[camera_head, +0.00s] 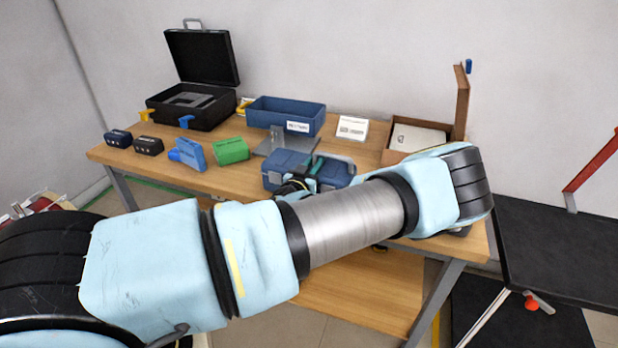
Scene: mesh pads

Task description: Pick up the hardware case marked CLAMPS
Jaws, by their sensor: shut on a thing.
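A blue hardware case (285,164) is at the front middle of the wooden table, partly hidden by my arm and gripper. No CLAMPS marking can be read on it. My gripper (312,173) is at the middle of this case, shut on it, with a teal part showing across its top. My wrist and forearm cover the near side of the case. I cannot tell whether the case rests on the table or is slightly raised.
Behind it are a grey plate (268,144), a blue open bin (262,115) and a white card (352,128). A green case (231,150), a blue item (188,154) and an open black case (188,122) lie left. A wooden box (388,156) stands right.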

